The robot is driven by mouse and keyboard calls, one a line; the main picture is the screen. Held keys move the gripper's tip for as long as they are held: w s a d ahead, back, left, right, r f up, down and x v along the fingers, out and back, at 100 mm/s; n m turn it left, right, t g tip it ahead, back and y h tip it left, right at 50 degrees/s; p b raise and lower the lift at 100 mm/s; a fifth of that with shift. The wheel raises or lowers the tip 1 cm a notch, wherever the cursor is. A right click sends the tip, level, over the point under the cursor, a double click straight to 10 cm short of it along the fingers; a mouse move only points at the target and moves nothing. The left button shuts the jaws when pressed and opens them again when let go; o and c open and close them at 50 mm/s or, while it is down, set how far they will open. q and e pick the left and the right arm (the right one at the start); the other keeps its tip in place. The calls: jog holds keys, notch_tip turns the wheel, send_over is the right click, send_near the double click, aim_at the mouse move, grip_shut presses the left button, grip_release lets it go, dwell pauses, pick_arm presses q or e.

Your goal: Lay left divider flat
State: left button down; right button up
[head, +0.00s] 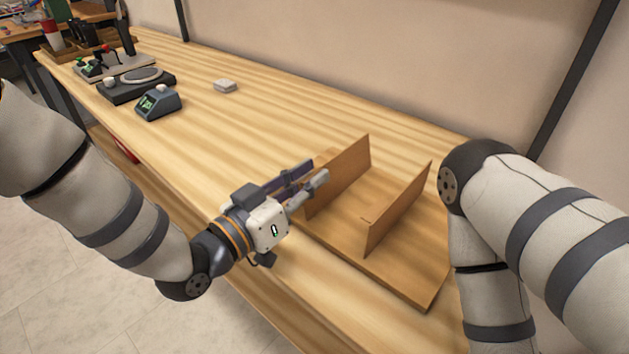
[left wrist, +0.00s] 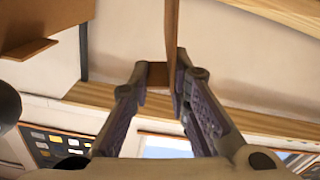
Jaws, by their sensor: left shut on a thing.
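The left divider (head: 340,176) is a thin brown wooden panel standing upright on a flat wooden board (head: 400,282). The right divider (head: 398,210) also stands upright on the board, to the right and apart from the left one. My left gripper (head: 318,176) is at the near left end of the left divider, shut on it. In the left wrist view the panel (left wrist: 172,45) shows nearly edge-on at the fingertips (left wrist: 160,76). The fingers hide part of the divider's near edge. My right gripper is out of view.
My right arm stands close to the board's right side.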

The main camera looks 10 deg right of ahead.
pick_arm(q)
jog(key=shift+w+a+f+n+b, duration=0.25)
jog(key=shift+w+a+n, duration=0.2)
jog(key=shift+n, duration=0.55)
jog(key=shift+w+a+f+n+b, duration=0.1)
jog(key=shift+w+a+f+n, duration=0.2)
jog(key=shift+w+n, duration=0.5)
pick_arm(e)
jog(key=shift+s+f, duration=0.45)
pick_arm(q)
jog(key=shift+s+n, duration=0.2)
jog(key=shift+n, duration=0.1)
jog(key=c, duration=1.6)
grip_release()
jog(key=shift+r, duration=0.1)
jog(key=shift+o, duration=0.2)
jog(key=shift+a, duration=0.15)
jog(key=v, duration=1.2)
